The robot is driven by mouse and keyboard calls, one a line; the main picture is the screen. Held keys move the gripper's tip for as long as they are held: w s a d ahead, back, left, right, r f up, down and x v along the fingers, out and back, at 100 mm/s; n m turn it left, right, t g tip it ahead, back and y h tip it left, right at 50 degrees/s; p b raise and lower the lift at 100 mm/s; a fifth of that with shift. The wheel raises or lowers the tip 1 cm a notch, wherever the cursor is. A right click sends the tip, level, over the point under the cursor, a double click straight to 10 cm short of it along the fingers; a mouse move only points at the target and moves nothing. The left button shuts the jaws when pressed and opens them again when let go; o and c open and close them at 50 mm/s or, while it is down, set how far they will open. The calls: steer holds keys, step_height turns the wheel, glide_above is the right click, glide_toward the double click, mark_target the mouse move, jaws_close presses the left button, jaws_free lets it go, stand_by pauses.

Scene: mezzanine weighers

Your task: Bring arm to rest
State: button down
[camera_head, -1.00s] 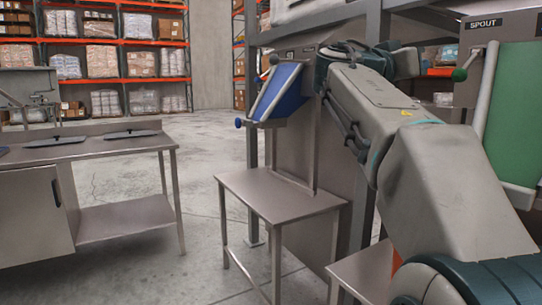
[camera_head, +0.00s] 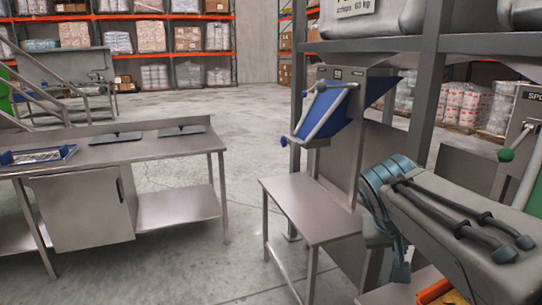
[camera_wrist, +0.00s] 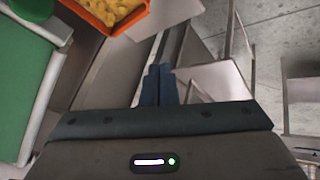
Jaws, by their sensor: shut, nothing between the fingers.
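My gripper (camera_wrist: 159,84) shows in the wrist view with its two dark blue fingers together and nothing between them. It hangs over the metal stands and the grey floor. In the head view my arm reaches in from the right and bends down at a blue-grey joint. My gripper's fingertips cannot be made out clearly in that view.
A blue-chute spout (camera_head: 326,112) hangs on the frame, above a small steel table (camera_head: 305,205). An orange bin (camera_wrist: 128,22) of yellow pieces lies near my arm, beside a green spout panel (camera_wrist: 25,85). A steel bench (camera_head: 75,163) stands left. The middle floor (camera_head: 240,150) is clear.

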steer(key=s+a+f+n+g+y+p, duration=0.2)
steer(key=s+a+y+p, duration=0.2)
steer(key=s+a+p, duration=0.5)
steer(key=shift+s+f+y, duration=0.3)
steer(key=shift+s+y, duration=0.1)
steer(key=shift+s, duration=0.65)
